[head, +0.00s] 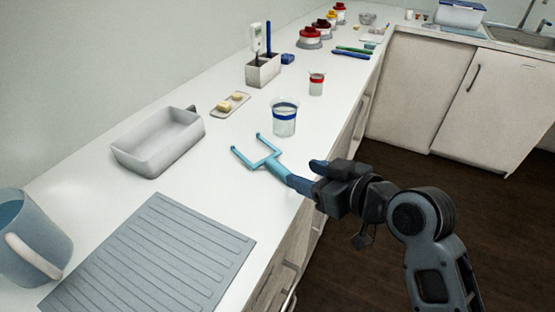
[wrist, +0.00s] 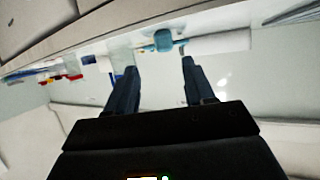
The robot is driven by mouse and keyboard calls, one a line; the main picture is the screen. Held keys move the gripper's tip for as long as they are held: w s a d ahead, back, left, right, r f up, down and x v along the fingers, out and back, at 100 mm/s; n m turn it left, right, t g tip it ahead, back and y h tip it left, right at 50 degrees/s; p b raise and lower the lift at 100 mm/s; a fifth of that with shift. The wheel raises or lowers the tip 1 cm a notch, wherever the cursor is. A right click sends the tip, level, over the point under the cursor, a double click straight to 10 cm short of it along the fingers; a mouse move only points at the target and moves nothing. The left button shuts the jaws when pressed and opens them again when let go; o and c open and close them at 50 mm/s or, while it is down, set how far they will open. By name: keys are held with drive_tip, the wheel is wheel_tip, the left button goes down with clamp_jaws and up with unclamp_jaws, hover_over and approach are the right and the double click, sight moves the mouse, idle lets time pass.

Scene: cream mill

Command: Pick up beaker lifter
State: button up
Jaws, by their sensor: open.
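The beaker lifter (head: 270,160) is a light blue two-pronged fork lying on the white counter, prongs pointing left and its handle toward my gripper. My gripper (head: 305,176) is open at the counter's front edge, by the handle end. In the head view the dark blue fingers overlap that end, so I cannot tell whether they touch it. In the wrist view a teal part (wrist: 163,40), which looks like the lifter, shows beyond the gap between the open fingers (wrist: 160,68). Nothing is seen gripped.
A beaker with a blue band (head: 284,118) stands just behind the lifter. A grey tray (head: 150,160) is to the left, a ribbed grey mat (head: 155,255) in front and a blue-grey jug (head: 30,235) at far left. Counter around the prongs is bare.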

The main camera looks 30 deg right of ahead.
sight(281, 167)
drive_tip(key=shift+x, duration=1.2)
drive_tip(key=shift+a+p+x, duration=0.25)
drive_tip(key=shift+p+x, duration=0.1)
drive_tip(key=shift+x, duration=1.05)
drive_tip(key=shift+a+p+x, duration=0.25)
drive_tip(key=shift+p+x, duration=0.1)
drive_tip(key=shift+x, duration=1)
drive_tip(key=shift+r, duration=0.1)
drive_tip(key=shift+c, duration=0.2)
clamp_jaws()
